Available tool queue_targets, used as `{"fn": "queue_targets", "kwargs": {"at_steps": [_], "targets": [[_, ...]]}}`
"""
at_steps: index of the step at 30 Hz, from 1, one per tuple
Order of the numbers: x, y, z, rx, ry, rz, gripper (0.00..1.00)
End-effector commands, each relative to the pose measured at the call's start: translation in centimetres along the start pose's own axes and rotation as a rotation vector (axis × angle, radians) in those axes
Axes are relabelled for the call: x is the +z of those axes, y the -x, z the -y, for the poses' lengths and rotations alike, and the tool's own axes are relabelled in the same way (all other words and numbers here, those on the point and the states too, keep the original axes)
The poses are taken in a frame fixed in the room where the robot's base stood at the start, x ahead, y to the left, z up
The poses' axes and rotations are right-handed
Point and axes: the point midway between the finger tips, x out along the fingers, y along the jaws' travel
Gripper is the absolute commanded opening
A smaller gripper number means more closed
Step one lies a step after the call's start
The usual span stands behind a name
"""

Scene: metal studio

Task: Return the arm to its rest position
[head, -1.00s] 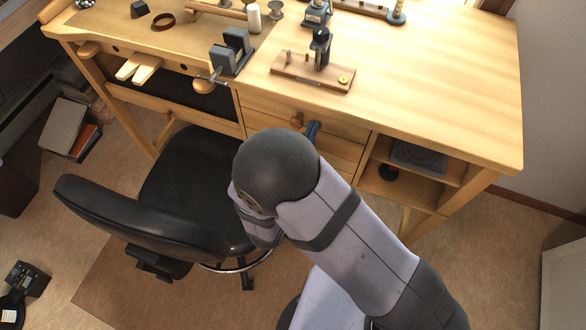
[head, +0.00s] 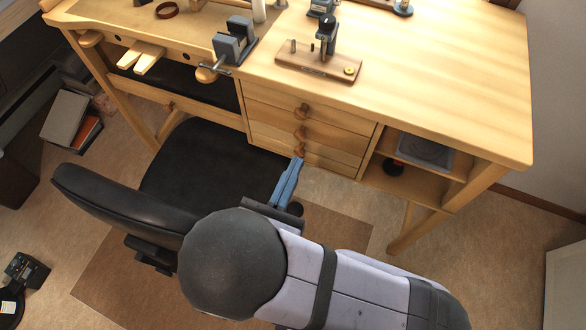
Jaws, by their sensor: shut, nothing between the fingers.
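My arm crosses the lower right of the head view, its dark rounded joint in front of the black chair (head: 205,165). My gripper (head: 295,166) shows as two blue fingers close together, shut and empty. In the picture its tips lie just below the lowest drawer knob (head: 299,150); I cannot tell how far apart they are in depth. The wooden workbench (head: 440,75) has a stack of three drawers (head: 335,135), which look closed. Part of the gripper's base is hidden behind my arm.
A vise (head: 234,42) and a small tool stand on a wooden base (head: 310,62) are on the bench. An open shelf (head: 425,152) is right of the drawers. The chair stands close left of my gripper. Carpet is clear below the shelf.

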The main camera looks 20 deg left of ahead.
Motion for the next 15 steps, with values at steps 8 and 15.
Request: {"fn": "queue_targets", "kwargs": {"at_steps": [8,15], "targets": [[0.1,-0.4,0.5,-0.027,-0.011,-0.011,0.0],[-0.1,-3.7,7.0,-0.327,-0.138,-0.112,0.0]]}}
